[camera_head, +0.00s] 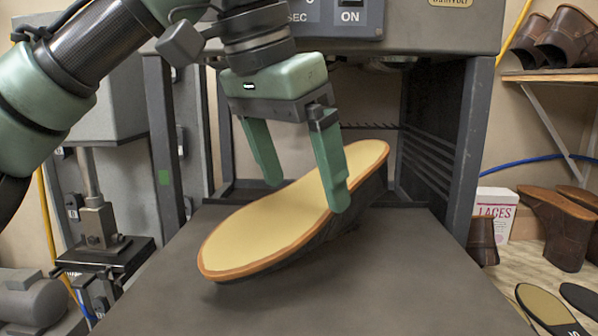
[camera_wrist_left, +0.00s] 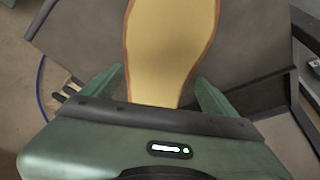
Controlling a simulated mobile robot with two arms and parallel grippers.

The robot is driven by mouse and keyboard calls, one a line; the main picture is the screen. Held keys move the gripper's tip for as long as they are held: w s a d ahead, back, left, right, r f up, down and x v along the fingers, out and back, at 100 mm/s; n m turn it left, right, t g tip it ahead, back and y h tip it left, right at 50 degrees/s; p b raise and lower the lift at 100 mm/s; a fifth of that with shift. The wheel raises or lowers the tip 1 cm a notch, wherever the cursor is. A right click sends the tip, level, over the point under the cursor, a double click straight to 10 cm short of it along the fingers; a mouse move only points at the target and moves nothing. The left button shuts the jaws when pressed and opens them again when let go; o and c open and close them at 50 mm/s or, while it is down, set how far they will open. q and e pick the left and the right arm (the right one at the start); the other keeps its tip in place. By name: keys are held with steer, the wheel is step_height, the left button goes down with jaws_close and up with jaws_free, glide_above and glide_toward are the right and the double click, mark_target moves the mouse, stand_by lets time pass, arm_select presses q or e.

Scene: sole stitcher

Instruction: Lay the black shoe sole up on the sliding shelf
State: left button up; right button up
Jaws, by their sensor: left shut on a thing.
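The shoe sole (camera_head: 285,222) has a tan upper face, an orange-brown rim and black sides. My left gripper (camera_head: 305,196) is shut on its middle, one finger at each long edge. The sole is tilted, its far right end higher than its near left end. It is over the grey sliding shelf (camera_head: 350,300), with a dark shadow under it. I cannot tell whether the near end touches the shelf. In the left wrist view, the sole (camera_wrist_left: 168,45) runs between the fingers, over the shelf (camera_wrist_left: 240,50). My right gripper is not in view.
The machine's dark frame posts (camera_head: 468,150) flank the shelf, and its control head (camera_head: 400,25) hangs above. On the right are a box of laces (camera_head: 494,208), brown boots (camera_head: 560,225) and other soles (camera_head: 545,308). The shelf around the sole is clear.

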arm_select(q)
steer(key=shift+f, duration=0.35)
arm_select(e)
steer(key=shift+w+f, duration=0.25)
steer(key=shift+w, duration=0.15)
arm_select(q)
steer(key=shift+f+b, duration=0.7)
steer(key=shift+f, duration=0.15)
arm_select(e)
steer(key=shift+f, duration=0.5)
arm_select(q)
steer(key=o, duration=1.5)
steer(key=shift+s, duration=0.1)
steer(key=shift+c, duration=0.2)
